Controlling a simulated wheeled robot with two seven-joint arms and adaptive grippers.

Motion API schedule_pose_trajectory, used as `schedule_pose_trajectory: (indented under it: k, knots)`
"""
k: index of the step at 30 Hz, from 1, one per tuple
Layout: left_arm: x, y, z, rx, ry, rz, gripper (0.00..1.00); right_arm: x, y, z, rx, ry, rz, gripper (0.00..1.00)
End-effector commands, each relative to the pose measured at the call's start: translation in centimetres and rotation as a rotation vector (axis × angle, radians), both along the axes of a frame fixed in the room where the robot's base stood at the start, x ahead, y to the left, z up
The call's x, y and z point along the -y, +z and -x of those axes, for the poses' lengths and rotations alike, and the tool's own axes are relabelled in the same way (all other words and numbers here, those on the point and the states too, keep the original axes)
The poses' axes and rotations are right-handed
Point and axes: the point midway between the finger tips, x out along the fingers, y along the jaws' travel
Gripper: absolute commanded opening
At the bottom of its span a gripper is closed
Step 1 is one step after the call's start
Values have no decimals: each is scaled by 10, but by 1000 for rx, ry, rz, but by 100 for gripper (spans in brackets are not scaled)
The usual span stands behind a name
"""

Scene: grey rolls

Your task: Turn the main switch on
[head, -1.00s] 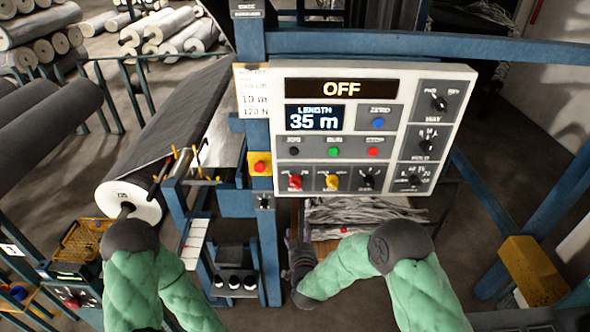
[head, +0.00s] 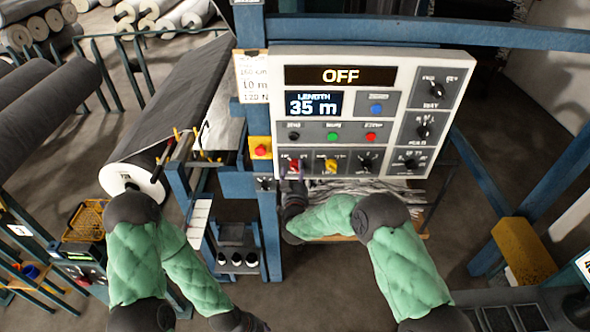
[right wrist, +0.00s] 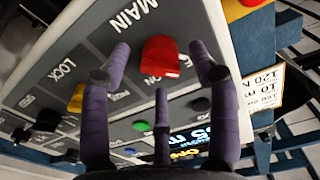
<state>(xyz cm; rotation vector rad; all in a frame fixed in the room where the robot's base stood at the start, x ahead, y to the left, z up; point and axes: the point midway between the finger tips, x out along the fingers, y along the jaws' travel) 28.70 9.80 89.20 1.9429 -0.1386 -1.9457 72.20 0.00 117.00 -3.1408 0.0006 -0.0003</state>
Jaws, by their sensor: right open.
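The main switch (head: 294,166) is a red rotary knob at the lower left of the white control panel (head: 462,75) in the head view. In the right wrist view the red knob (right wrist: 162,54) sits beside the word MAIN. The panel's top display (head: 341,76) reads OFF. My right gripper (head: 293,181) is just below and in front of the red knob. In the right wrist view its purple fingers are spread around the knob, with no clear contact visible.
A yellow knob (head: 331,166) and a black knob (head: 366,166) sit right of the switch. Black, green and red buttons are above. A yellow box with a red button (head: 260,149) is on the blue post to the left. A grey roll (head: 185,115) lies farther left.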

Motion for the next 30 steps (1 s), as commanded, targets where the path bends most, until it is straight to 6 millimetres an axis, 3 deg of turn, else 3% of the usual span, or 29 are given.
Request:
schedule_pose_trajectory:
  k: [6,14,20,30]
  knots:
    - [0,1,0,0,0,0,40,0,0,-13,0,0,0,61]
    - [0,1,0,0,0,0,40,0,0,-14,0,0,0,61]
    - [0,1,0,0,0,0,40,0,0,-14,-1,1,0,7]
    - [0,-5,0,0,0,0,40,0,-1,-14,0,1,-23,5]
